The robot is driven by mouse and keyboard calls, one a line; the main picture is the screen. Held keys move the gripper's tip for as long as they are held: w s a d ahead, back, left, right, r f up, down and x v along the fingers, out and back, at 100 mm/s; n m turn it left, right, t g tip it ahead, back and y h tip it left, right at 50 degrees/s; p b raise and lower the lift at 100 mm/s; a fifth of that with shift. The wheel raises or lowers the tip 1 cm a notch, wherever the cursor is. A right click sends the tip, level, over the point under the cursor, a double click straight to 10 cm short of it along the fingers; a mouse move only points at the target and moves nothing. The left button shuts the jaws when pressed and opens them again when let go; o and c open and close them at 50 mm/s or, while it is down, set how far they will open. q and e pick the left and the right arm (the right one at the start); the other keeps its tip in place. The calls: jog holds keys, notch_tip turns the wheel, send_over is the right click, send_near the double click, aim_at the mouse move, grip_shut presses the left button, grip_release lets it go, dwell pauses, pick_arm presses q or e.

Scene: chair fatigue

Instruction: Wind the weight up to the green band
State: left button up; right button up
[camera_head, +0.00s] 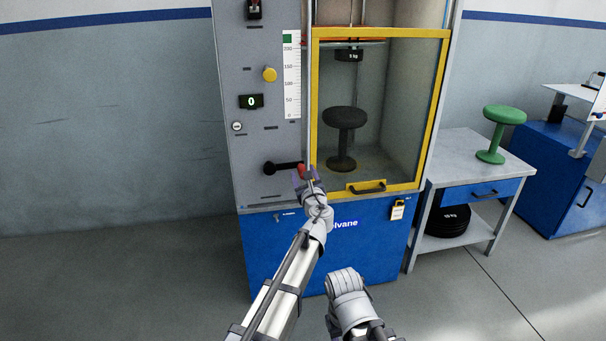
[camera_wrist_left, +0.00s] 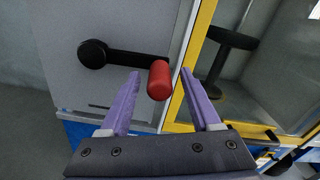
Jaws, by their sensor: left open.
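A black crank arm (camera_head: 285,167) with a red handle (camera_head: 302,170) sits low on the grey panel and points right. In the left wrist view the red handle (camera_wrist_left: 159,80) stands between the tips of my open left gripper (camera_wrist_left: 165,88), with a gap on both sides. In the head view the left gripper (camera_head: 307,182) is at the handle. The dark weight (camera_head: 348,56) hangs high inside the yellow-framed cabinet, above a black stool (camera_head: 344,138). The green band (camera_head: 287,39) is at the top of the white scale (camera_head: 291,88). Right fingertips are not visible.
The yellow-framed door (camera_head: 315,110) is shut, right beside the crank. The panel also has a yellow button (camera_head: 269,74) and a display (camera_head: 251,101) reading 0. A side table (camera_head: 459,155) with a green stool (camera_head: 497,133) stands to the right.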

pick_arm(q)
jog(key=v, duration=0.7)
